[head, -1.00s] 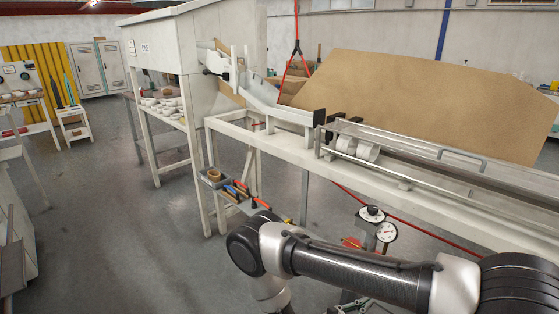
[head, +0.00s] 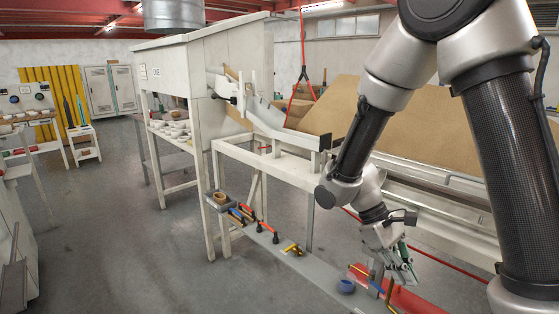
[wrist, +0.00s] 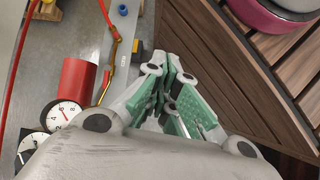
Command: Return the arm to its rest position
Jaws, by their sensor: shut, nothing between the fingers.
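My arm (head: 365,140) stands raised and folded at the right of the head view, its forearm slanting down to the wrist. My gripper (head: 403,270) hangs low at the lower right, over the long grey shelf. It also shows in the wrist view (wrist: 175,72), with green-padded fingers drawn together and nothing between them. The fingertips touch nothing that I can make out.
A white-framed bench (head: 290,168) with a metal chute (head: 275,120) stands behind my arm. Tools lie on the grey shelf (head: 285,255). The wrist view shows a red cylinder (wrist: 76,80), dial gauges (wrist: 62,115) and slatted wood (wrist: 245,75). Floor at left is clear.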

